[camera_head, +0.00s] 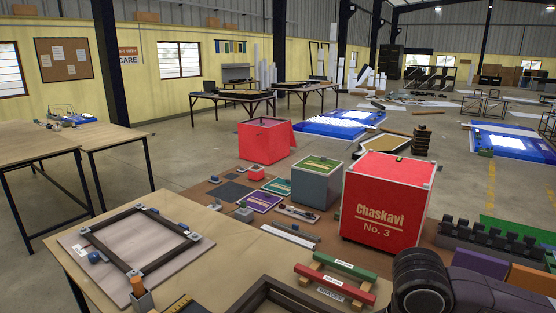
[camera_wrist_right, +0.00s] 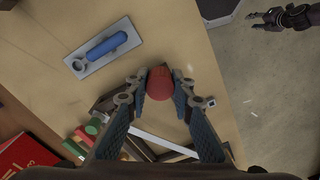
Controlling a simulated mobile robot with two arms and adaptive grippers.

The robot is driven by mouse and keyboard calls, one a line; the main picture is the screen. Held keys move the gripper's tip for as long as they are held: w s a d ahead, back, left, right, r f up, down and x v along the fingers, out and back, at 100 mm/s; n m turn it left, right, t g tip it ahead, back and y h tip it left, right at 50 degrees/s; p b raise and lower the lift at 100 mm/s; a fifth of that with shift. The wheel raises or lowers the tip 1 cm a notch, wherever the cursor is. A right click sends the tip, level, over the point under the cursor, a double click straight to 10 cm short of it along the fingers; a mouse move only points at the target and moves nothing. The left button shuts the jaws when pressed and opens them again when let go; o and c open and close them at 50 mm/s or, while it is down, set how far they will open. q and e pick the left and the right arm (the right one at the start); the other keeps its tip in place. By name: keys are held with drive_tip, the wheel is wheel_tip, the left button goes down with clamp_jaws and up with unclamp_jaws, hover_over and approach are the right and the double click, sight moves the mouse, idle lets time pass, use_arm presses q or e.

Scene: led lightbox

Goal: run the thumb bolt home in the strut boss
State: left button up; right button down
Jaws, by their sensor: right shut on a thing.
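My right gripper (camera_wrist_right: 160,84) is shut on a red rounded knob (camera_wrist_right: 160,88) in the right wrist view. The knob may be the head of the thumb bolt; any shank is hidden. It is held over the tan table (camera_wrist_right: 215,45), and its height is unclear. Below it in the picture are a dark bar and a pale strip (camera_wrist_right: 160,143). I cannot make out the strut boss. A dark gripper-like part, probably my left gripper (camera_wrist_right: 283,17), shows at the top right, over the floor. In the head view only my dark right arm shows, at the bottom right.
A blue-handled float (camera_wrist_right: 105,47) lies on the table near the right gripper. In the head view a dark square frame (camera_head: 137,237) lies on a pale board. Red and green bars (camera_head: 337,278) lie nearer the middle, and a red Chaskavi box (camera_head: 385,200) stands behind them.

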drive_tip(key=w+a+f+m+p, duration=0.2)
drive_tip(key=w+a+p, duration=0.2)
drive_tip(key=w+p, duration=0.1)
drive_tip(key=shift+w+a+f+m, duration=0.25)
drive_tip(key=shift+w+m, duration=0.15)
drive_tip(key=shift+w, duration=0.25)
drive_tip(key=shift+p, duration=0.3)
wheel_tip(320, 180, down, 4)
drive_tip(key=shift+r+p, duration=0.2)
drive_tip(key=shift+p, duration=0.3)
drive_tip(key=shift+f, duration=1.7)
